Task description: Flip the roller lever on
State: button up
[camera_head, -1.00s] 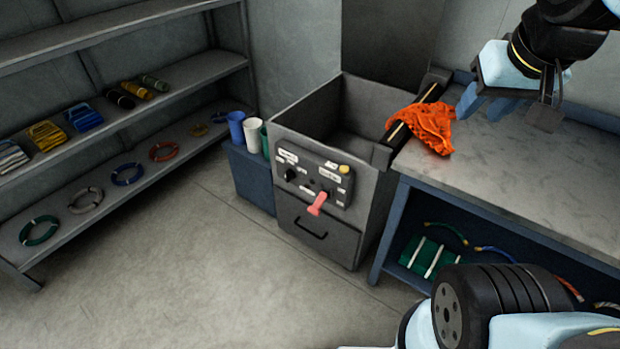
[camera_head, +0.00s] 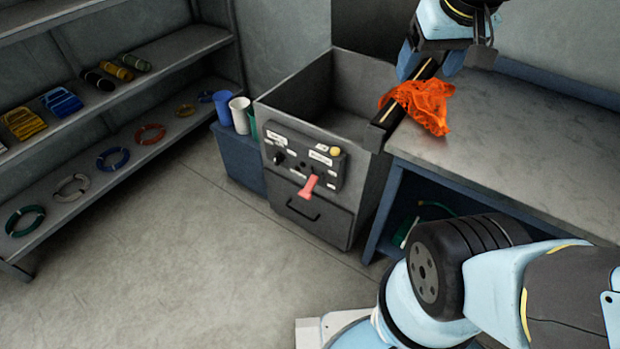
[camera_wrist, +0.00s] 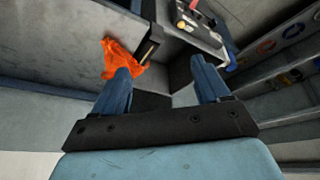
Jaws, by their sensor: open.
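The roller lever (camera_head: 308,187) is a pink-red handle low on the dark control panel (camera_head: 334,173) on the front of the grey bin (camera_head: 270,108). It points down and slightly left. A small red tip, probably the lever (camera_wrist: 193,5), shows at the top edge in the wrist view, near the panel (camera_wrist: 203,30). My gripper (camera_head: 426,62) is above the bin's right rim, behind the orange net and well apart from the lever. In the wrist view its two blue fingers (camera_wrist: 160,68) are spread, with nothing between them.
Cups (camera_head: 240,114) stand left of the bin. Floor before the bin is clear.

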jog(key=shift+o, duration=0.2)
jog(key=w+a+f+n+g+h, duration=0.2)
jog(key=w+a+f+n+g, duration=0.2)
jog(key=w+f, duration=0.5)
jog(key=shift+w+a+f+h, duration=0.25)
jog(key=shift+w+a, duration=0.35)
jog(key=shift+w, duration=0.35)
jog(key=w+a+f+n+g+h, duration=0.1)
jog(key=w+a+f+n+h, duration=0.2)
jog(key=f, duration=0.4)
jog(key=w+a+f+n+h, duration=0.2)
jog(key=w+a+f+n, duration=0.1)
jog(key=a+f, duration=0.35)
jog(key=a+f+n+t+h, duration=0.2)
jog(key=a+f+n, duration=0.2)
jog(key=f, duration=0.6)
jog(key=a+f+n+t+h, duration=0.2)
jog(key=a+f+n+h, duration=0.15)
jog(key=f, duration=0.55)
jog(key=n+t+y, duration=0.2)
jog(key=n+t, duration=0.8)
send_near(304, 194)
jog(key=x, duration=1.2)
jog(key=shift+w+d+r, duration=0.1)
jog(key=shift+d, duration=0.05)
